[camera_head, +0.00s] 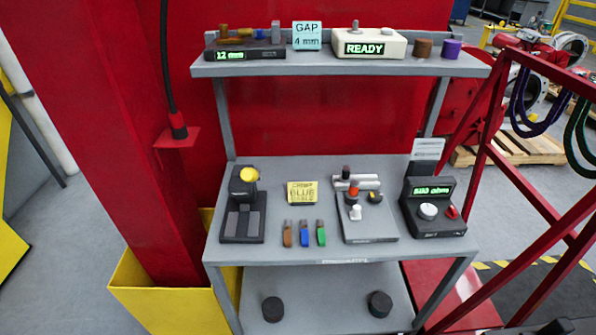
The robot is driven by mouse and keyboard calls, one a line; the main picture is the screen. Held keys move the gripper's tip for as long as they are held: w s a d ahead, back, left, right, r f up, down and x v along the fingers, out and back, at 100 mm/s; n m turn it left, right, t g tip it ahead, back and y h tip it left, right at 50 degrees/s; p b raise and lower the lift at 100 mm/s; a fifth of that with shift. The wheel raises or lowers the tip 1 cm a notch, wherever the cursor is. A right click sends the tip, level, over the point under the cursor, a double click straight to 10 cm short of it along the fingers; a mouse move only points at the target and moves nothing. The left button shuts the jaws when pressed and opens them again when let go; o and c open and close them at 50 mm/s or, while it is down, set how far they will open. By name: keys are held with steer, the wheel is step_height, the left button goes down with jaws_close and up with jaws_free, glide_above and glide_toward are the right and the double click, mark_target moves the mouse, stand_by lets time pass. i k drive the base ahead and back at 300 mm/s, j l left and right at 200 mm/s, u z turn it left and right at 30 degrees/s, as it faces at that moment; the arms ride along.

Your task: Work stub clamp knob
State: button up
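A grey fixture plate (370,231) lies on the middle shelf, right of centre. It carries a pale horizontal cylinder (368,181), which looks like the stub. Around the cylinder are a dark upright knob (346,170), an orange-red piece (354,188), a small dark-and-yellow piece (376,197) and a white knob (356,212) nearer the front. I cannot tell which of these is the stub clamp knob. My gripper is not in view, and nothing touches the fixture.
Left on the shelf (300,250) are a black press-like device (243,215), a yellow note (302,193) and brown, blue and green pieces (304,234). Right is a black meter (433,210). The upper shelf (300,69) overhangs behind. Red rails (495,160) flank the right.

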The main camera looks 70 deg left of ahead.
mark_target(375, 196)
steer(key=u, duration=1.6)
